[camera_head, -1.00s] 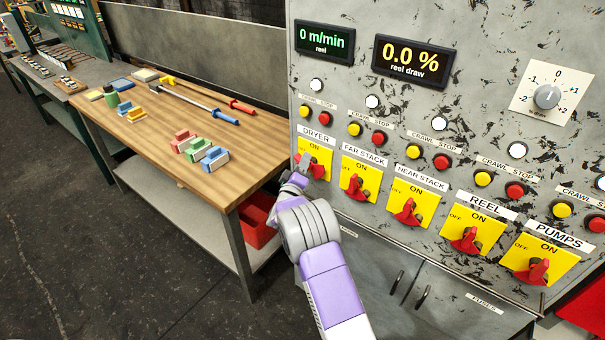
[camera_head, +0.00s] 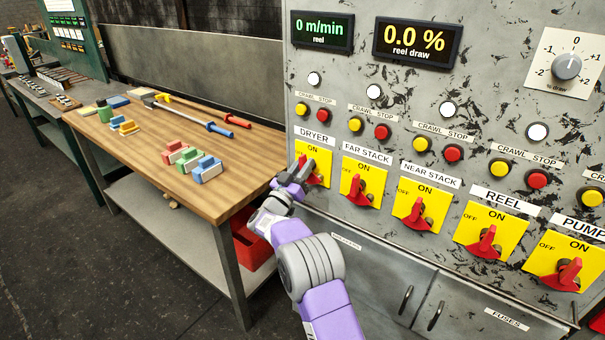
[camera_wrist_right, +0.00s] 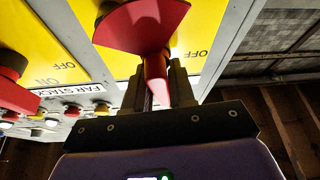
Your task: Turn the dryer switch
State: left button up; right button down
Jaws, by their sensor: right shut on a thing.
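The dryer switch (camera_head: 318,176) is a red handle on a yellow ON/OFF plate, first in the row under the DRYER label (camera_head: 314,136). My right gripper (camera_head: 302,172) is at this switch, its fingers partly covering the handle. In the right wrist view the red handle (camera_wrist_right: 155,65) stands between the two dark fingers of the gripper (camera_wrist_right: 160,90), which is shut on it. The handle's exact angle on the plate is partly hidden by the fingers in the head view. My left gripper is not in view.
The far stack switch (camera_head: 358,190) sits close to the right, with more red switches beyond it. Yellow and red buttons (camera_head: 355,124) line up above. A wooden workbench (camera_head: 130,165) with blocks and tools stands to the left, close to my right arm.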

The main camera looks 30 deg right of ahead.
jog(key=shift+m+g+b, duration=0.5)
jog(key=shift+m, duration=0.6)
jog(key=shift+s+h, duration=0.1)
jog(key=shift+h, duration=0.2)
jog(key=c, duration=1)
grip_release()
jog(key=shift+c, duration=0.2)
jog(key=p+v, duration=0.1)
jog(key=v, duration=0.6)
jog(key=shift+a, duration=0.3)
jog(key=shift+f, duration=0.1)
